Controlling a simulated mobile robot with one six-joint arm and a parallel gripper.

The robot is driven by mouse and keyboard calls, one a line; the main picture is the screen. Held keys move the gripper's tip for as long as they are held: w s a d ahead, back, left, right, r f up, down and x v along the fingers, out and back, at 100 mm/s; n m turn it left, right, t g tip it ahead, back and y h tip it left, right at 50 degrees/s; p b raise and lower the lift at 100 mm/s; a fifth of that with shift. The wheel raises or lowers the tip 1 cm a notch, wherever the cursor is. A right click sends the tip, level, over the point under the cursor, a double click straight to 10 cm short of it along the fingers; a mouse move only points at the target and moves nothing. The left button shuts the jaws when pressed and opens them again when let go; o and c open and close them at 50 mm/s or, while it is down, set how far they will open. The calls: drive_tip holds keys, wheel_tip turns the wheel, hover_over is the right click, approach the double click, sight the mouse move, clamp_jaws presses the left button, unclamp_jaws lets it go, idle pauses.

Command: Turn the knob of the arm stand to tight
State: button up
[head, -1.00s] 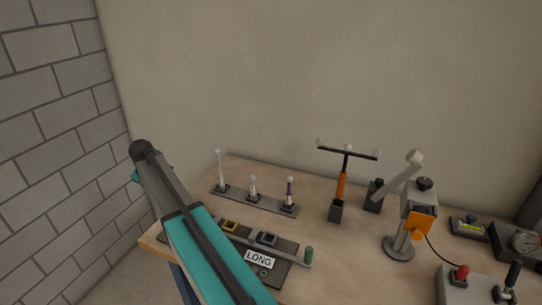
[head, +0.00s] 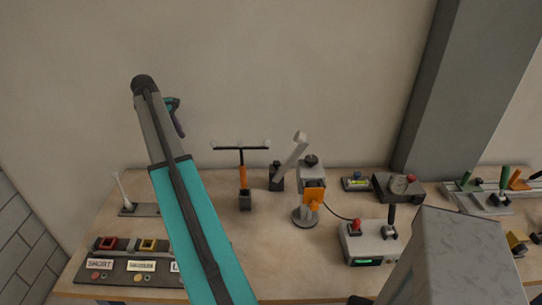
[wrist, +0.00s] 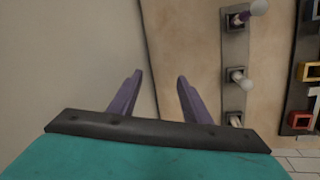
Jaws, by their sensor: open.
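The arm stand (head: 305,215) stands on the table right of centre in the head view. It has a round grey base, a grey head and a pale arm (head: 294,150) slanting up. A dark round knob (head: 311,160) sits on top of its head, and an orange part (head: 314,194) is on its front. The knob's tight or loose setting cannot be read. My gripper (wrist: 160,76) is open and empty, with its two purple fingers apart in the wrist view. In the head view my gripper (head: 176,118) is raised at the left, well away from the stand.
A T-shaped tool with an orange handle (head: 243,178) stands left of the stand. A grey control box (head: 370,243) with a red knob and black lever is to its right, joined by a cable. Labelled trays (head: 115,279) lie front left.

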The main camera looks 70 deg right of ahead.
drive_tip(key=s+d+r+g+y+p, duration=0.1)
drive_tip(key=s+d, duration=0.3)
drive_tip(key=s, duration=0.4)
drive_tip(key=s+d+r+g+p, duration=0.15)
drive_tip(key=s+d, duration=0.25)
drive_tip(key=s, duration=0.4)
drive_tip(key=g+y, duration=0.2)
drive_tip(key=y, duration=0.1)
approach(277, 162)
drive_tip(key=s+r+v, duration=0.1)
drive_tip(key=v, duration=0.5)
drive_tip(key=shift+a+f+m+t, duration=0.25)
drive_tip(key=shift+a+f+m, duration=0.05)
drive_tip(key=shift+a+f, duration=0.05)
drive_tip(key=shift+d+p+x, duration=0.15)
drive_tip(key=shift+p+x, duration=1)
drive_tip(key=shift+x, duration=2.3)
drive_tip(key=shift+d+p+x, duration=0.2)
drive_tip(key=shift+p+x, duration=0.9)
drive_tip(key=shift+x, duration=2.3)
drive_tip(key=shift+w, duration=0.1)
